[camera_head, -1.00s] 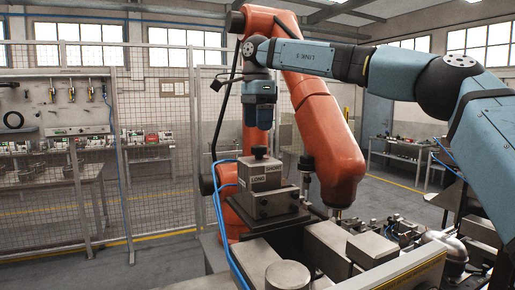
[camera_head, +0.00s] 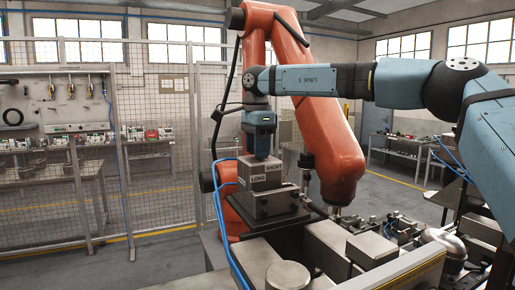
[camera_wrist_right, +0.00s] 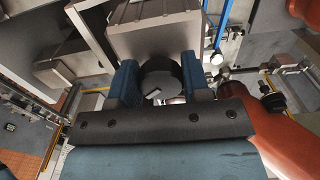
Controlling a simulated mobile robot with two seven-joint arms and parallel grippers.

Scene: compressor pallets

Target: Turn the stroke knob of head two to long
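The stroke knob (camera_wrist_right: 160,78) is a dark round knob with a pale mark on its top, in the right wrist view. It sits on a grey metal block (camera_head: 258,180) with LONG and SHORT plates; in the head view my gripper hides most of the knob. My right gripper (camera_head: 261,156) points down over the block. In the right wrist view its two blue fingers (camera_wrist_right: 161,80) stand on either side of the knob, close to it, and look open; contact is not clear. My left gripper is not in view.
An orange robot arm (camera_head: 335,150) stands right behind the block. Blue hoses (camera_head: 222,215) run along its left. Metal blocks and a round cap (camera_head: 288,275) lie in front. A mesh fence (camera_head: 170,130) stands at the back left.

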